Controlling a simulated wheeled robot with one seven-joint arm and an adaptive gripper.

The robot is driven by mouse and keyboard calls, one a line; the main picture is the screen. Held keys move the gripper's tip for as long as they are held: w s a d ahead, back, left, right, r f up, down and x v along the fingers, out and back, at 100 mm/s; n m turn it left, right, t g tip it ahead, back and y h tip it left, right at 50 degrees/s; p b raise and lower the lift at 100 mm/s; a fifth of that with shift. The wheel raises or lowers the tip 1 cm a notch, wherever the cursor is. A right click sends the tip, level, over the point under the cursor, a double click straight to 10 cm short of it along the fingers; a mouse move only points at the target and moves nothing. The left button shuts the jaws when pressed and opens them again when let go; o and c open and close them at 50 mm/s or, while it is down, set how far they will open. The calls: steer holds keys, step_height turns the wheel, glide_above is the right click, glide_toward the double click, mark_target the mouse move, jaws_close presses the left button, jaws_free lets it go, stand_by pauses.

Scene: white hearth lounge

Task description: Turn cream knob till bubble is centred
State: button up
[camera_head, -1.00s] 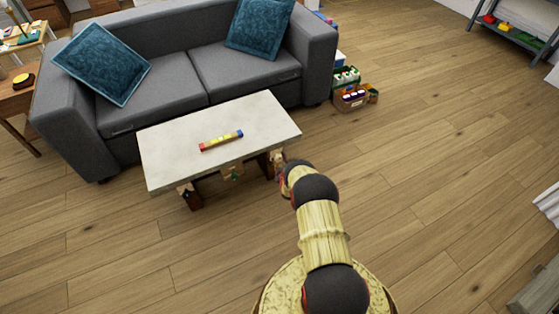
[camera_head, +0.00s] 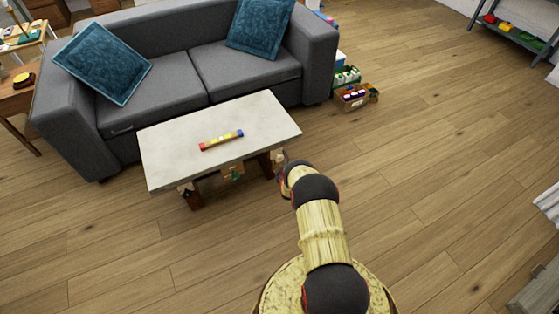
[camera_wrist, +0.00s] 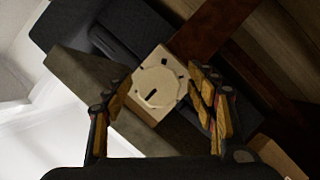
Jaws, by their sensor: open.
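The cream knob (camera_wrist: 157,88) shows in the wrist view as a round disc with a dark slot, on a pale square block (camera_wrist: 153,115). My gripper (camera_wrist: 161,92) is open, with one finger on each side of the knob; I cannot tell whether either finger touches it. In the head view, a level (camera_head: 221,141) with a yellow middle and red and blue ends lies on the pale tabletop (camera_head: 265,118). Its bubble is too small to make out. My arm reaches the table's near right corner, and its wrist largely hides the gripper there.
A grey sofa (camera_head: 160,95) with two teal cushions stands close behind the table. A crate of items (camera_head: 352,98) stands on the floor beyond the sofa's right end.

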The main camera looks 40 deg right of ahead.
steer(key=v, duration=1.2)
stand_by(0.5)
